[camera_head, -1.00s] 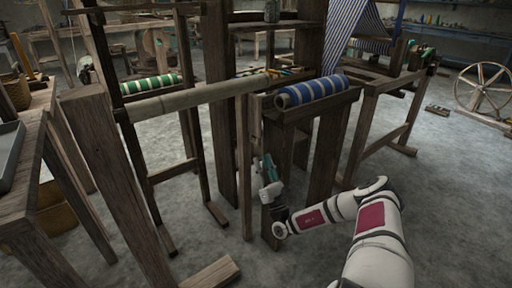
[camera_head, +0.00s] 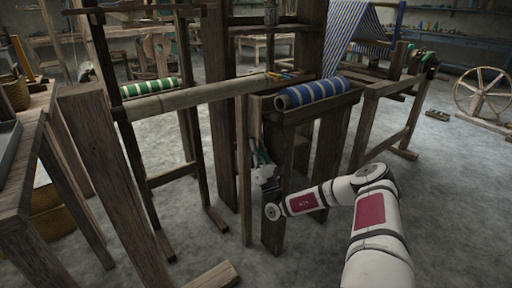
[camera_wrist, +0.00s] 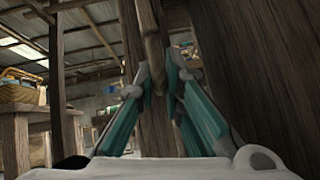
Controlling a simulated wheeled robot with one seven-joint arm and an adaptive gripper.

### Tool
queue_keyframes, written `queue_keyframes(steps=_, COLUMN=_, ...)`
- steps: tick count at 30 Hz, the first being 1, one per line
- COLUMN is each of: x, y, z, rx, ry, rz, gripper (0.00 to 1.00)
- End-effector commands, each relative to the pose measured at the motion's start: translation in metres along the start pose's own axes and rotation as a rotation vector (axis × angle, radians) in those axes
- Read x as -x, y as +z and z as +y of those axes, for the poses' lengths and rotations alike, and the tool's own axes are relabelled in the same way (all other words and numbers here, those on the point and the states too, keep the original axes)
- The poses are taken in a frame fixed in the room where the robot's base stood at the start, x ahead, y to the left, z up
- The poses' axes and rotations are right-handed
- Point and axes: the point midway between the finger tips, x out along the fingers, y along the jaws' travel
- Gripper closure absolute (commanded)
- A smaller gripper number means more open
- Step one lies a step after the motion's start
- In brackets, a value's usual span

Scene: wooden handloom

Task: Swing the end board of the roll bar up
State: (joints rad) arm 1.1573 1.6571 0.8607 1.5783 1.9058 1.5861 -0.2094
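The roll bar (camera_head: 312,93), wrapped in blue striped cloth, lies at the top of a wooden stand right of centre. A narrow wooden end board (camera_head: 255,122) hangs down near its left end. My gripper (camera_head: 258,148) is beside the lower part of this board, low at the stand's left side. In the wrist view, my gripper's two teal fingers (camera_wrist: 158,82) stand apart, with a narrow wooden piece (camera_wrist: 153,45), seemingly the end board, between or just beyond the tips. I cannot tell whether they touch it.
A wide wooden post (camera_head: 277,185) stands close to the right of my gripper and also fills the wrist view's right side. A bare pale beam (camera_head: 195,97) and a green striped roll (camera_head: 150,87) are to the left. Grey floor (camera_head: 400,200) is open at right.

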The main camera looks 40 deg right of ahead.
Motion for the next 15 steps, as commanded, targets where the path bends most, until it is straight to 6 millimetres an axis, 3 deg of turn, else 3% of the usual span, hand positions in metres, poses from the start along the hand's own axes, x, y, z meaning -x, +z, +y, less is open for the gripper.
queue_keyframes(steps=15, x=0.0016, y=0.0055, z=0.0009, rx=0.000, ry=-0.003, rz=0.026, gripper=1.00)
